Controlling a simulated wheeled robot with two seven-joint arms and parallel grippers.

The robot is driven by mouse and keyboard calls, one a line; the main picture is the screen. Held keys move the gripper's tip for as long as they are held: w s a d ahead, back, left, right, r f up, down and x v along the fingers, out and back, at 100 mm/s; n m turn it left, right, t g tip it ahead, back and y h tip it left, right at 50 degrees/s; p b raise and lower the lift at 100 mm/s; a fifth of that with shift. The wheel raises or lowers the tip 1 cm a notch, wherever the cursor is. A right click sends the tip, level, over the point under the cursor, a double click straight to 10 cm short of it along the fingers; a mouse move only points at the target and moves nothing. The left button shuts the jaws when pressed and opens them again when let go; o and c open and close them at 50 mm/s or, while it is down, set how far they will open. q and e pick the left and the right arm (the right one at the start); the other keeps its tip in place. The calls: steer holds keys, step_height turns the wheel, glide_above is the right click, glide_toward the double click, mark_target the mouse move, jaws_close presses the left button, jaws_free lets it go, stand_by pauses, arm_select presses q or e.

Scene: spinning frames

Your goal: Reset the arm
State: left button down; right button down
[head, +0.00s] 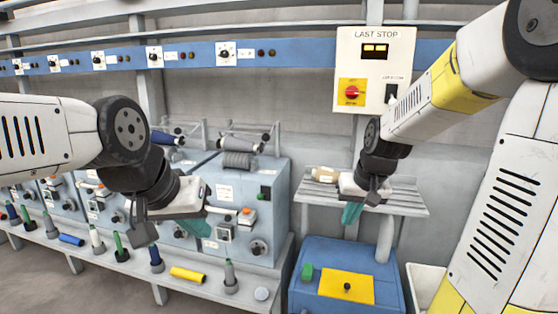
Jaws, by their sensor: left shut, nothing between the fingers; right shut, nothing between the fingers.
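My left arm comes in from the left, and its gripper (148,232) hangs in front of the blue spinning machine with its dark fingers pointing down. It is shut and empty. My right arm comes in from the upper right and bends down. Its gripper (372,196) is in front of the slatted shelf, also shut and empty. Teal parts show beside both grippers; I cannot tell what they are.
Bobbins, including a yellow one (188,274) and a blue one (71,240), stand or lie on the lower ledge. A slatted shelf (410,207) holds a beige spool (325,174). Below is a blue box (330,255) with a yellow panel. A LAST STOP panel (374,70) hangs behind.

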steer(key=s+a+r+t, duration=0.1)
steer(key=s+r, duration=0.3)
steer(key=s, duration=0.4)
steer(key=s+a+r+t, duration=0.1)
steer(key=s+r, duration=0.3)
steer(key=s, duration=0.4)
steer(key=shift+s+a+r+n+y, duration=0.3)
steer(key=shift+s+a+y, duration=0.1)
steer(key=shift+a, duration=0.3)
